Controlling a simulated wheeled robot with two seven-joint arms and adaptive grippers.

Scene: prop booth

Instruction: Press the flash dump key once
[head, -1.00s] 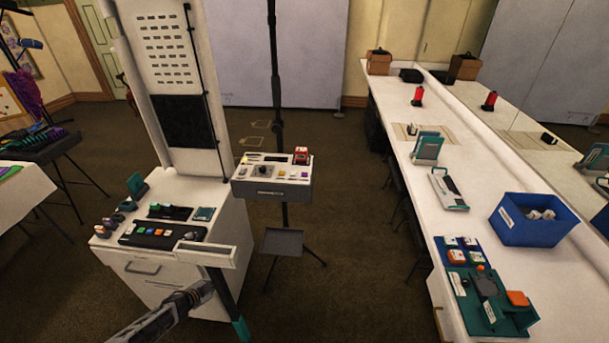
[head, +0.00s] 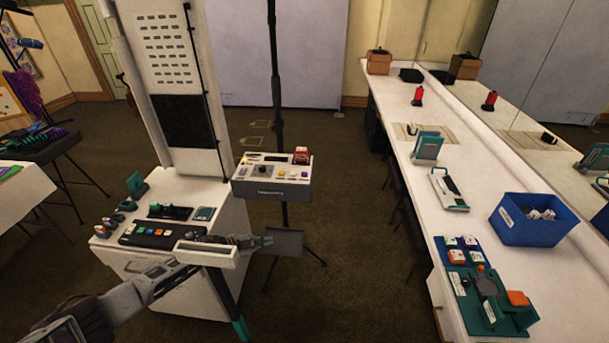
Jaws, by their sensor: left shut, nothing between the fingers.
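A white-topped control box (head: 270,190) with a dark front sits on a stand behind the white cabinet's right edge. Its top carries a dark knob, small yellow and white keys, and a red-capped part (head: 301,155) at the back right. A black key strip (head: 155,236) with coloured keys lies on the white cabinet (head: 228,215). The labels are too small to read, so I cannot tell which key is the flash dump key. My left gripper (head: 268,241) is shut and empty, below and in front of the control box, apart from it. My right gripper is not in view.
A pale tilted panel (head: 205,254) stands at the cabinet's front corner, close to my left forearm. A dark tray (head: 289,243) on the stand is beside the gripper tip. A long white counter (head: 400,150) with a blue bin (head: 537,232) runs along the right.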

